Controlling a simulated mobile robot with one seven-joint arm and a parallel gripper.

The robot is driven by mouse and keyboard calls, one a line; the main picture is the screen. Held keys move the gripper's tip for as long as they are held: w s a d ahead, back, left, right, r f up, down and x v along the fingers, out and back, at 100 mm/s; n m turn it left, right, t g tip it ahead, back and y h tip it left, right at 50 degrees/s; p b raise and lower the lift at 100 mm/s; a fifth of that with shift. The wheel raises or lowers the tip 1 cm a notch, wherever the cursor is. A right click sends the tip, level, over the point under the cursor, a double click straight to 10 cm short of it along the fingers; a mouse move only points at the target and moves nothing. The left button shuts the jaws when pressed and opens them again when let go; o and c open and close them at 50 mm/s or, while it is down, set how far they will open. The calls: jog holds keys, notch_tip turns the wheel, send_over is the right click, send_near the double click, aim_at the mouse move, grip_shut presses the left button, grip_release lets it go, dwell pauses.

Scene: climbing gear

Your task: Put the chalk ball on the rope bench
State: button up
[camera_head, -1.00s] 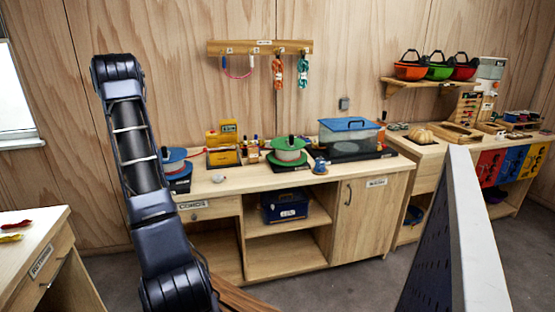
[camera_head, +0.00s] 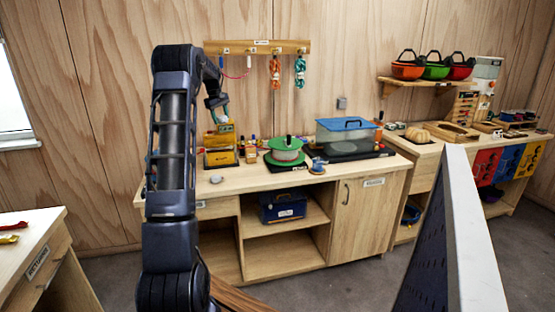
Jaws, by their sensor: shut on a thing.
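My gripper (camera_head: 223,114) shows small beyond my raised arm, above the yellow boxes at the back left of the long wooden bench (camera_head: 242,185). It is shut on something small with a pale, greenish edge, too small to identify. I cannot tell whether this is the chalk ball. A small whitish round thing (camera_head: 216,179) lies on the bench near its front edge.
A clear bin with a blue lid (camera_head: 346,134) stands at the bench's right, with a small blue item (camera_head: 318,165) before it. Rope coils (camera_head: 300,72) hang from a wall rail. A grey panel (camera_head: 447,235) stands at front right. The front strip of the bench is mostly free.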

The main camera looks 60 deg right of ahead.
send_over(242, 178)
jog(key=a, duration=0.1)
jog(key=shift+m, duration=0.4)
notch_tip(242, 178, down, 31)
jog(key=shift+r, duration=0.1)
dwell(0.3)
jog(key=o, duration=0.9)
jog(key=shift+o, duration=0.3)
notch_tip(242, 178, up, 12)
jog(key=a, duration=0.2)
jog(key=shift+w, duration=0.45)
